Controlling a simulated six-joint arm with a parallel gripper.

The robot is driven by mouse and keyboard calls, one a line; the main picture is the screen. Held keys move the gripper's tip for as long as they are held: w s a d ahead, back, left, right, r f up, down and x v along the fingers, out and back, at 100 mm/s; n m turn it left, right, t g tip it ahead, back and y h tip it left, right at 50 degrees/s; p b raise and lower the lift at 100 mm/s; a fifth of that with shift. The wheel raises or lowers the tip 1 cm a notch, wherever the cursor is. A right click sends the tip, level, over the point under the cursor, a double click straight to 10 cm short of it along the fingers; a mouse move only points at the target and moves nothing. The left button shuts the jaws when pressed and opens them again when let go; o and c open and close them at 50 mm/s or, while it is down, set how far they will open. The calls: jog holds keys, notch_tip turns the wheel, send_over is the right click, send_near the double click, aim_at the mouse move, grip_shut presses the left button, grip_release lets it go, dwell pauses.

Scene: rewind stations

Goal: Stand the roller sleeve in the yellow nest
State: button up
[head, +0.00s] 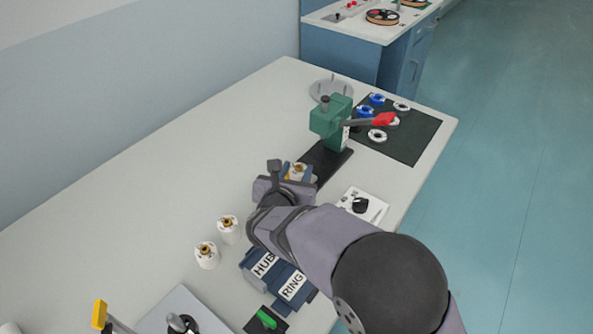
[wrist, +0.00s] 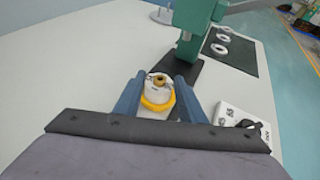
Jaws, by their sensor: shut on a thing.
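The roller sleeve (wrist: 158,80), white with a brass-coloured core, is between the two blue fingers of my gripper (wrist: 158,88) in the wrist view. My gripper is shut on it. In the head view my gripper (head: 298,173) is partly hidden by its own wrist, and the sleeve (head: 299,168) shows only at its top. The yellow nest (wrist: 158,105) shows as a yellow edge around the near side of the sleeve, in front of the green press. I cannot tell whether the sleeve is seated in it or just above it.
The green press (head: 332,120) with a red-tipped lever stands just beyond my gripper. A white box with a black knob (head: 360,205) lies to the right. Two more sleeves (head: 228,228) stand at left, near blue HUB and RING bins (head: 275,272). A dark mat (head: 405,135) holds several rings.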

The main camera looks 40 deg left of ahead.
jog(key=o, duration=1.1)
jog(key=shift+b+v, duration=0.5)
jog(key=shift+v, duration=3.15)
